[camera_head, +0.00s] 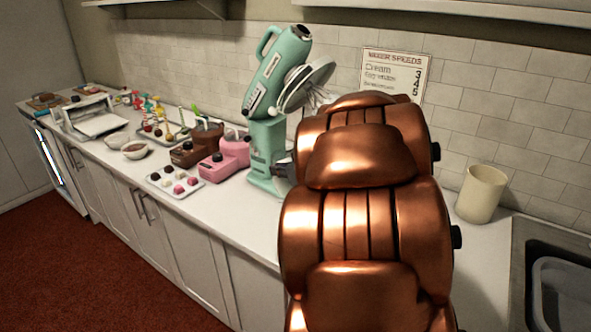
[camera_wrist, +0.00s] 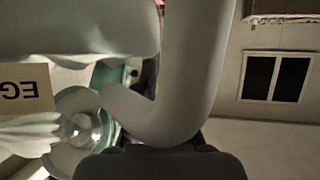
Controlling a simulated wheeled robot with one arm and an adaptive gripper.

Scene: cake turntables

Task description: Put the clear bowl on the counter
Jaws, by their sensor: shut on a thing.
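In the wrist view my gripper (camera_wrist: 160,148) shows as a dark shape at the bottom, shut on the lower bend of a thick, pale grey handle. The handle seems to belong to the clear bowl (camera_wrist: 75,30), whose large pale body fills the upper left close to the camera. The bowl's far side and rim are cut off. In the head view my copper arm hides the gripper and the bowl. The counter (camera_head: 225,212) is white and runs along the tiled wall, with its near right part covered by my arm.
A mint stand mixer (camera_head: 268,150) with its head tilted up stands left of my arm. Pink (camera_head: 226,160) and brown (camera_head: 195,145) appliances and a tray of sweets (camera_head: 175,183) stand further left. A cream canister (camera_head: 481,193) and a sink (camera_head: 560,290) are at right. The counter's front strip looks clear.

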